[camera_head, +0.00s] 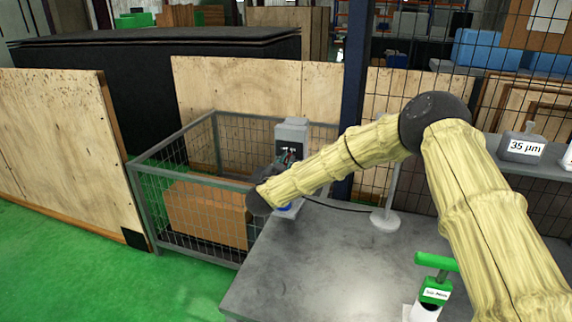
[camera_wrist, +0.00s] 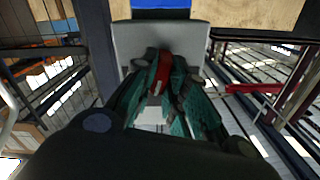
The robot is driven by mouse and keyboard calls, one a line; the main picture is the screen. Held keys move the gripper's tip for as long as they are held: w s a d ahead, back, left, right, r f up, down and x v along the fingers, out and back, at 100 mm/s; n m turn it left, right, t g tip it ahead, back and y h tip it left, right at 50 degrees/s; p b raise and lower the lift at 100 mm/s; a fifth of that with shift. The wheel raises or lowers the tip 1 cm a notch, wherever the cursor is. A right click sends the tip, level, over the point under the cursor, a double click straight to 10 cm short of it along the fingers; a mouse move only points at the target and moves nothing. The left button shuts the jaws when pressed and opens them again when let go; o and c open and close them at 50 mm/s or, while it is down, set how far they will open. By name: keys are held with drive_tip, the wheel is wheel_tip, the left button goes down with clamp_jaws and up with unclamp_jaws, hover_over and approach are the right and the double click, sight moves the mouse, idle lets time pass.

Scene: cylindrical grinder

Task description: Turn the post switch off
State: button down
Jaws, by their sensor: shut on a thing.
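The post switch (camera_head: 291,131) is a grey box on a post at the far left corner of the grey table, beside the wire cage. In the wrist view its grey housing (camera_wrist: 135,40) fills the upper middle, with a red switch handle (camera_wrist: 164,73) on its face. My gripper (camera_wrist: 160,85) has dark, teal-sided fingers closed around the red handle. In the head view my gripper (camera_head: 287,160) reaches the front of the box, and my forearm and wrist hide the lower post. The fingers cover part of the handle, so its exact angle is hard to tell.
The grey table (camera_head: 310,260) is bare in front of the post. A green-handled device (camera_head: 436,287) stands at its front right, and a pale round-based stand (camera_head: 386,220) behind. A wire cage (camera_head: 190,225) holding a brown box is left. A 35 µm container (camera_head: 522,146) sits right.

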drive_tip(key=n, duration=0.3)
drive_tip(key=shift+a+r+n, duration=0.15)
drive_tip(key=shift+r+n, duration=0.15)
drive_tip(key=shift+r, duration=0.1)
drive_tip(key=shift+n, duration=1.8)
drive_tip(key=c, duration=1.5)
unclamp_jaws()
drive_tip(key=shift+a, duration=0.15)
drive_tip(key=shift+o, duration=0.3)
drive_tip(key=shift+s, duration=0.15)
drive_tip(key=shift+f, duration=0.2)
drive_tip(key=v, duration=1.2)
